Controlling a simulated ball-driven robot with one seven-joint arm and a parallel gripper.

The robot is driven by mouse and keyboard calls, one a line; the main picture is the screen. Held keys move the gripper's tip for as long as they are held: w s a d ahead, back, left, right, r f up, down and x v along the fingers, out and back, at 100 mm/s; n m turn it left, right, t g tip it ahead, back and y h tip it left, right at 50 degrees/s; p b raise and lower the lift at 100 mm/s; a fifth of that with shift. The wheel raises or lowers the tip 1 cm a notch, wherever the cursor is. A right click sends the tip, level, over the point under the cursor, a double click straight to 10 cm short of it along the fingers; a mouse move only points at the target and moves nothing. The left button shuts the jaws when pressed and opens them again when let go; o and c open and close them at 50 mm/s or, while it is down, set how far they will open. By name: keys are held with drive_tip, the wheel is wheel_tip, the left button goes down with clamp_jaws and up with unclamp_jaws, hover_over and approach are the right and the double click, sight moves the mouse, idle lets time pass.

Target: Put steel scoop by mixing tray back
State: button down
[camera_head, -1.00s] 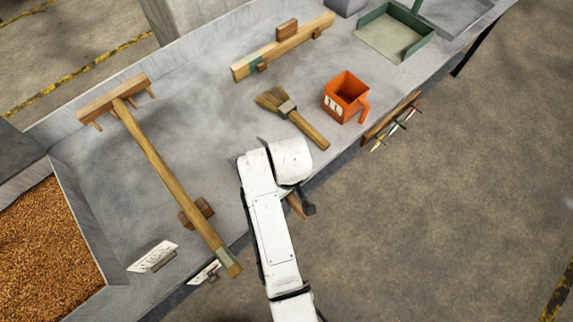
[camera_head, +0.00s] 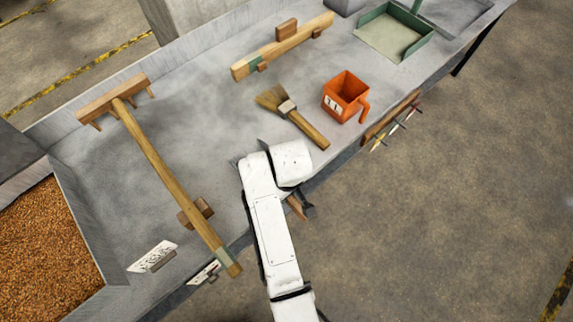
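The white arm (camera_head: 272,225) reaches up from the bottom over the grey tray-like table (camera_head: 190,90). Part of my gripper (camera_head: 306,205) shows as a dark piece at the right of the arm, by the table's front edge. A short wooden piece (camera_head: 296,208) pokes out beside it, perhaps a handle. Thin grey points stick out around the arm's end; I cannot tell whether they belong to the steel scoop or the gripper. No scoop is clearly visible. The arm hides the fingertips and whatever is between them.
A wooden rake (camera_head: 160,175) lies at left, its handle over the front edge. A brush (camera_head: 300,120), an orange jug (camera_head: 345,96), a wooden bar (camera_head: 285,46) and a green pan (camera_head: 394,38) lie beyond. Grain (camera_head: 45,250) fills a bin at left. Small tools (camera_head: 395,127) hang at the front edge.

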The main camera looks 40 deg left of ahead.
drive_tip(key=shift+f, duration=0.3)
drive_tip(key=c, duration=0.8)
unclamp_jaws()
drive_tip(key=shift+o, duration=0.2)
wheel_tip(320, 180, up, 11)
drive_tip(key=w+d+f+m, duration=0.1)
drive_tip(key=d+f+m, duration=0.15)
drive_tip(key=d, duration=0.65)
drive_tip(key=d+f+m, duration=0.1)
drive_tip(key=d+m, duration=0.2)
drive_tip(key=d, duration=0.6)
drive_tip(key=w+d+f+m, duration=0.1)
drive_tip(key=d+f+m, duration=0.15)
drive_tip(key=d, duration=0.65)
drive_tip(key=s+d+r+m, duration=0.1)
drive_tip(key=s+d+m, duration=0.3)
drive_tip(key=s+d, duration=0.3)
drive_tip(key=s+d+r+m+t, duration=0.1)
drive_tip(key=s+d+m, duration=0.4)
drive_tip(key=d, duration=0.8)
drive_tip(key=shift+s+d+r+m+h, duration=0.2)
drive_tip(key=shift+s+d+m+h, duration=0.15)
drive_tip(key=shift+s, duration=0.55)
